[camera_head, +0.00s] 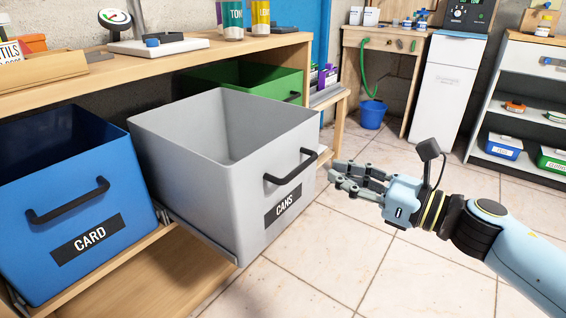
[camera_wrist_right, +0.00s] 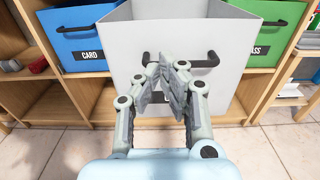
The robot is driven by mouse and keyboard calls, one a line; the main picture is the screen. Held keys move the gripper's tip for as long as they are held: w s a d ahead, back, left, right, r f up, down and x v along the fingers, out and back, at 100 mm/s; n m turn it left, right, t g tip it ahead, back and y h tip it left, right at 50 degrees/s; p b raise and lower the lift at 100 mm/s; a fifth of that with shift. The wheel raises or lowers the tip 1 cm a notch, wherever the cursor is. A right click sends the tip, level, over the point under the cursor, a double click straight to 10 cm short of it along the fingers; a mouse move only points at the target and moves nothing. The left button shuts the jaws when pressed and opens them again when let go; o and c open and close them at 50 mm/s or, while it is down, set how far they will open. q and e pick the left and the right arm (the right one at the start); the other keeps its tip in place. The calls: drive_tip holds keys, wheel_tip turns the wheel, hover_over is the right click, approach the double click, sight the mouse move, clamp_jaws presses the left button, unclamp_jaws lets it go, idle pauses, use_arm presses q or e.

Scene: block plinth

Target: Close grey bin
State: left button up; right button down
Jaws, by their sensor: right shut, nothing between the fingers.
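The grey bin (camera_head: 205,172) marked CANS is pulled out on its runner, well forward of the shelf unit. Its dark handle (camera_head: 291,168) is on the front face, above the label. The bin looks empty where I can see inside. My right gripper (camera_head: 340,176) is shut and empty, just in front of the bin's front face near the handle. In the right wrist view the gripper (camera_wrist_right: 172,72) points at the grey bin (camera_wrist_right: 125,50), and its fingers cover part of the handle (camera_wrist_right: 208,61) and most of the label. My left gripper is not in view.
The blue CARD bin (camera_head: 70,200) is left of the grey bin; the green bin (camera_head: 240,78) is behind it, to the right. A wooden counter (camera_head: 180,62) runs above them. The tiled floor (camera_head: 330,255) in front is clear. A blue bucket (camera_head: 371,115) stands farther back.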

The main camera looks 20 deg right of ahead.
sight(274, 151)
drive_tip(key=x, duration=1.1)
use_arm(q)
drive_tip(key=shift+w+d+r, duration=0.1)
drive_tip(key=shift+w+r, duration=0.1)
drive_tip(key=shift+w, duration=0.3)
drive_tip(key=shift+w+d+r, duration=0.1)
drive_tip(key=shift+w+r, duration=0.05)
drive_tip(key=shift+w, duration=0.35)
use_arm(e)
drive_tip(key=shift+w+a, duration=0.35)
drive_tip(key=shift+w, duration=0.1)
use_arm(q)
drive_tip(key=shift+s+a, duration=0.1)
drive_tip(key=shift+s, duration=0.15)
use_arm(e)
drive_tip(key=shift+w+a, duration=0.1)
